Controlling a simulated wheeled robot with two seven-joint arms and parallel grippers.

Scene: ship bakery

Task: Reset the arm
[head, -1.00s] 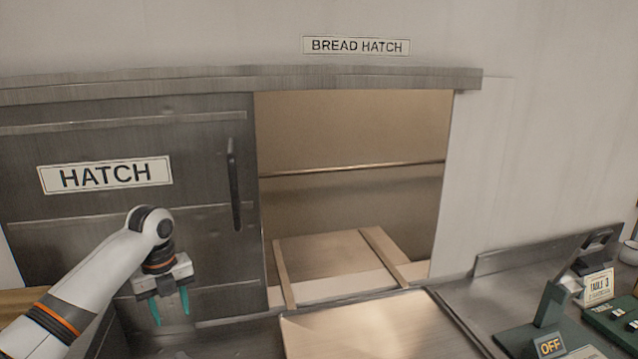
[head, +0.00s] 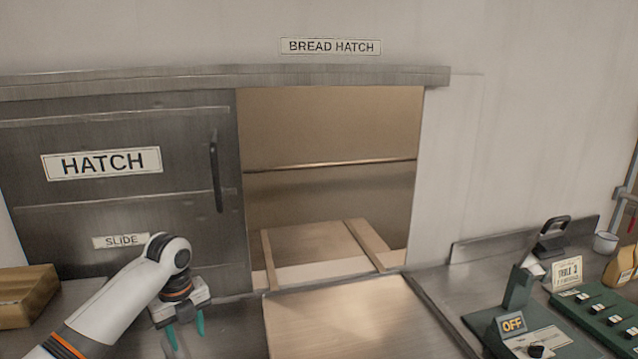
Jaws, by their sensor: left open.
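My left gripper (head: 187,337) hangs pointing down over the counter at the lower left, in front of the hatch door. Its two teal fingers are apart with nothing between them. My right gripper is out of view. The grey metal hatch door (head: 110,228), labelled HATCH and SLIDE, stands slid to the left with its dark handle (head: 215,172) at its right edge. The bread hatch opening (head: 330,125) is uncovered. My left gripper is apart from the handle.
A wooden board (head: 340,315) lies on the counter before the opening, with a railed wooden surface (head: 315,243) inside. A wooden box (head: 25,297) is at the left. A green device with an OFF sign (head: 512,323), a switch panel (head: 597,312), a mug (head: 605,242) and a yellow bottle (head: 620,266) stand right.

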